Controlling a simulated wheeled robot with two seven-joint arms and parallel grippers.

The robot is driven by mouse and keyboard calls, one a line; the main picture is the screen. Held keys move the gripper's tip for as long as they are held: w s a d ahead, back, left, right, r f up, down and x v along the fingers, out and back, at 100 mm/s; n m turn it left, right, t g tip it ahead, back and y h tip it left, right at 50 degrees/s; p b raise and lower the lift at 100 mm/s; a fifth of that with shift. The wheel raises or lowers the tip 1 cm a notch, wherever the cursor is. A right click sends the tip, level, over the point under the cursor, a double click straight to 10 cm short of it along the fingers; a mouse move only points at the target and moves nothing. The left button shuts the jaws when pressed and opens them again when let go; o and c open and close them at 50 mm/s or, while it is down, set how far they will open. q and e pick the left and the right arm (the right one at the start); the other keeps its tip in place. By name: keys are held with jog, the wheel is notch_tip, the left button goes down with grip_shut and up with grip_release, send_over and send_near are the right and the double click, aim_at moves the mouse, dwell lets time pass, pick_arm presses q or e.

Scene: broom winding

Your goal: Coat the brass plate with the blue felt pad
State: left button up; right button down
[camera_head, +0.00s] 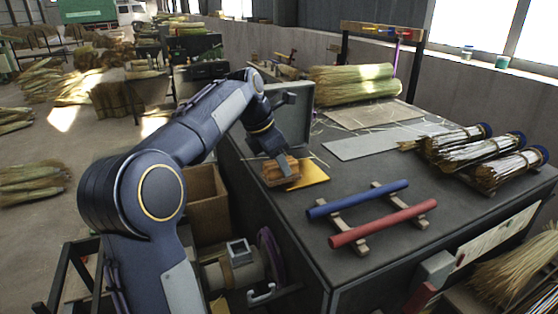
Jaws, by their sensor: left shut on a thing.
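The brass plate (314,174) is a flat yellow-gold sheet lying on the dark bench top, near its left edge. My left gripper (282,166) reaches down from above at the plate's left side. It is shut on an orange-brown block (272,176), which covers part of the plate's left side. I cannot make out any blue felt on this block; its underside is hidden. Whether the block touches the plate is too small to tell. My right gripper is not in view.
A blue rod (358,199) and a red rod (383,222) lie on wooden rests right of the plate. Tied brush bundles (480,150) lie at the right. A flat grey sheet (375,142) and a straw pile (350,85) are behind. The bench's front-left area is clear.

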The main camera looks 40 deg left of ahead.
aim_at(294, 159)
pick_arm(q)
jog(key=shift+f, duration=0.55)
jog(key=shift+w+d+r, duration=0.15)
jog(key=shift+w+r, duration=0.05)
jog(key=shift+w, duration=0.15)
jog(key=shift+w+d+r+p, duration=0.1)
jog(key=shift+w+d+p, duration=0.25)
jog(key=shift+w+p, duration=0.4)
jog(key=shift+w+d+p, duration=0.45)
jog(key=shift+w+p, duration=0.25)
jog(key=shift+w+d+p, duration=0.45)
jog(key=shift+w+p, duration=0.35)
jog(key=shift+p, duration=0.05)
jog(key=shift+w+d+p, duration=0.3)
jog(key=shift+w+p, duration=0.05)
jog(key=shift+w, duration=0.3)
jog(key=shift+w+d+f, duration=0.25)
jog(key=shift+w+f, duration=0.05)
jog(key=shift+w, duration=0.2)
jog(key=shift+w+d+f, duration=0.1)
jog(key=shift+w+d, duration=0.3)
jog(key=shift+w, duration=0.3)
jog(key=shift+w+d, duration=0.35)
jog(key=shift+w, duration=0.35)
